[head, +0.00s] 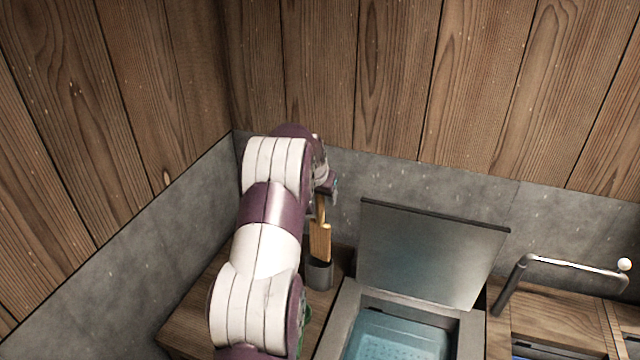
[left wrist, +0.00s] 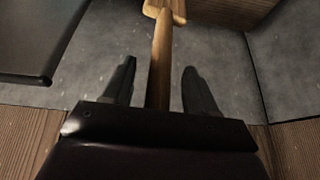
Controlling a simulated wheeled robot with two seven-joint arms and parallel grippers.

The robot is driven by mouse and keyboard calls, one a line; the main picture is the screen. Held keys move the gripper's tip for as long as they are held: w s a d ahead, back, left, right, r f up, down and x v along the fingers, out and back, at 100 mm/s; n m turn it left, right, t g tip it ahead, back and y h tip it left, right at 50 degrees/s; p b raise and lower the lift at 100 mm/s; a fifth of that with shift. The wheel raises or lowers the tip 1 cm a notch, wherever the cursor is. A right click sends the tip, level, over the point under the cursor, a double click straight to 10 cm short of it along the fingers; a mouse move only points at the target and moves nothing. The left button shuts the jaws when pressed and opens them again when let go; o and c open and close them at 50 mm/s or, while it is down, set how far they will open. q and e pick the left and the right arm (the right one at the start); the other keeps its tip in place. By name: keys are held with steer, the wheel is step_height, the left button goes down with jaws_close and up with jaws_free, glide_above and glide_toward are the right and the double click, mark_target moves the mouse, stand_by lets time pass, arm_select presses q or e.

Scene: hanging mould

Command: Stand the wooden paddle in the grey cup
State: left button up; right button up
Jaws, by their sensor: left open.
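The wooden paddle (head: 320,240) stands upright in the grey cup (head: 319,274) in the head view, its lower end inside the cup. My left gripper (head: 328,188) is above it at the top of the handle. In the left wrist view the paddle's handle (left wrist: 160,65) runs between the two fingers of my left gripper (left wrist: 156,82). The fingers are open, with a gap on each side of the handle. The cup is not seen in the left wrist view. My right gripper is in neither view.
Right of the cup stands a basin (head: 400,335) with a teal inside and a raised grey lid (head: 430,255). A metal handle (head: 570,265) with a white knob is further right. Grey and wood-panelled walls (head: 400,70) close in the corner behind and to the left.

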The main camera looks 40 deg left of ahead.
arm_select(q)
steer(key=b+v, duration=0.3)
steer(key=v, duration=0.9)
steer(key=shift+r+b, duration=0.3)
steer(key=shift+b, duration=0.1)
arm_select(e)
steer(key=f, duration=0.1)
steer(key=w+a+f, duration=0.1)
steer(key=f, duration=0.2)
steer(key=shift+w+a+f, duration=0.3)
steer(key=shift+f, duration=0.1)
arm_select(q)
steer(key=shift+w+f, duration=0.1)
steer(key=shift+w, duration=0.05)
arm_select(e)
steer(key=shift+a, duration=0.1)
